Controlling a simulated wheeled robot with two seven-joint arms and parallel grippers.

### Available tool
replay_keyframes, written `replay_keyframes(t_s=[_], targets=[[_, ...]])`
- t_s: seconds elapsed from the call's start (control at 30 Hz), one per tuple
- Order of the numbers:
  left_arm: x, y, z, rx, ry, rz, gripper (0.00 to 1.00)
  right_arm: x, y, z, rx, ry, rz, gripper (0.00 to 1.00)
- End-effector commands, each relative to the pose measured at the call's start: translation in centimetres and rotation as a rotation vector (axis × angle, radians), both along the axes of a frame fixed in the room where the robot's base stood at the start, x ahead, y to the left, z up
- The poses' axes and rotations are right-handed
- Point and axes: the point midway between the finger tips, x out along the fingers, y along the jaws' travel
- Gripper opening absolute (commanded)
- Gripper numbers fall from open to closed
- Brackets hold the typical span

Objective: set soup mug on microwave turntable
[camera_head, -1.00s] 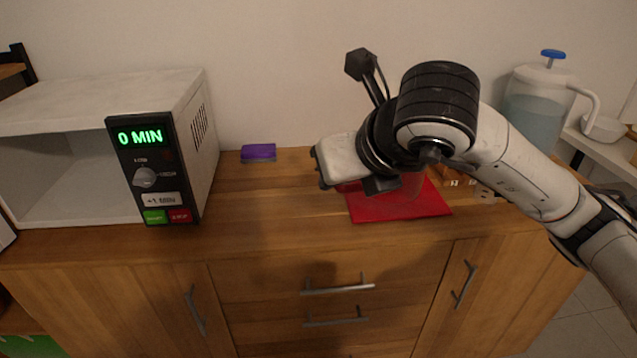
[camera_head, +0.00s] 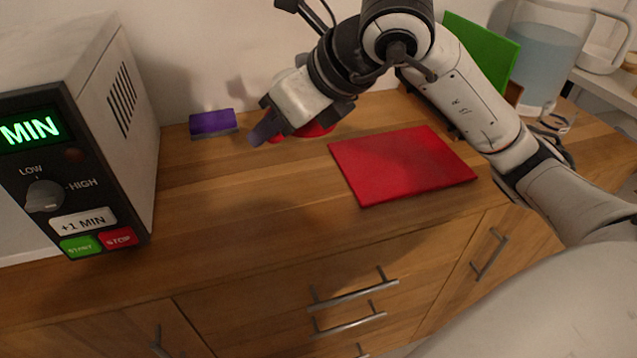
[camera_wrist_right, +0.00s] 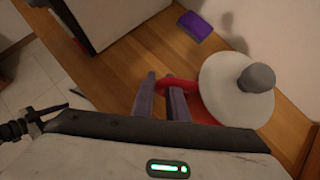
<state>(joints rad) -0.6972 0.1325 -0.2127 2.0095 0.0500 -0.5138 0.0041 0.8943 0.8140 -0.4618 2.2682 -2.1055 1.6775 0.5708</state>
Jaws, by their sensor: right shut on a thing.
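The red soup mug (camera_head: 317,129) is mostly hidden behind my right gripper (camera_head: 264,132) in the head view. In the right wrist view, the mug (camera_wrist_right: 203,112) has a white lid with a grey knob, and its red handle is between the fingers of my right gripper (camera_wrist_right: 160,92). The gripper is shut on that handle. The mug is left of the red board; I cannot tell its exact height above the counter. The microwave (camera_head: 137,120) stands at the left, with its control panel reading MIN. Its turntable is not visible. My left gripper is not in view.
A purple sponge (camera_head: 212,123) lies by the wall between microwave and mug. The red board (camera_head: 400,166) lies bare on the wooden counter (camera_head: 235,205). A green board (camera_head: 482,50) and a water pitcher (camera_head: 545,60) stand at the right. The counter front is clear.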

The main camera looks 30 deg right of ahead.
Motion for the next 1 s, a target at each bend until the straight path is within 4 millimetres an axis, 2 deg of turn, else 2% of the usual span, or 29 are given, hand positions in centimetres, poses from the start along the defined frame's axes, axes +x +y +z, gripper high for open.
replay_keyframes(t_s=[0.03, 0.1, 0.17, 0.4, 0.63, 0.8, 1.0], targets=[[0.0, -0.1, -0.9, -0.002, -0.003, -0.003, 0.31, 0.0, -0.1, -1.0, 0.003, -0.012, 0.03, 0.0], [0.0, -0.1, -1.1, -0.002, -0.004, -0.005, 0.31, -0.1, 0.0, -1.3, 0.004, -0.021, 0.066, 0.0], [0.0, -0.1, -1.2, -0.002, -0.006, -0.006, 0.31, -0.2, 0.0, -1.8, 0.004, -0.024, 0.086, 0.0], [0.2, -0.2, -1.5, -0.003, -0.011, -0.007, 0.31, -0.3, 0.1, -5.6, 0.004, -0.027, 0.098, 0.0], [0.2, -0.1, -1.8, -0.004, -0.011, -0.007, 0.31, -0.2, 0.1, -7.7, 0.004, -0.029, 0.096, 0.0], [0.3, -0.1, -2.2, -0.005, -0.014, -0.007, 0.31, -0.3, 0.1, -10.2, 0.003, -0.027, 0.096, 0.0], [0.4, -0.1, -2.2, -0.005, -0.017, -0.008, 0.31, -0.2, 0.1, -11.1, 0.003, -0.032, 0.096, 0.0]])
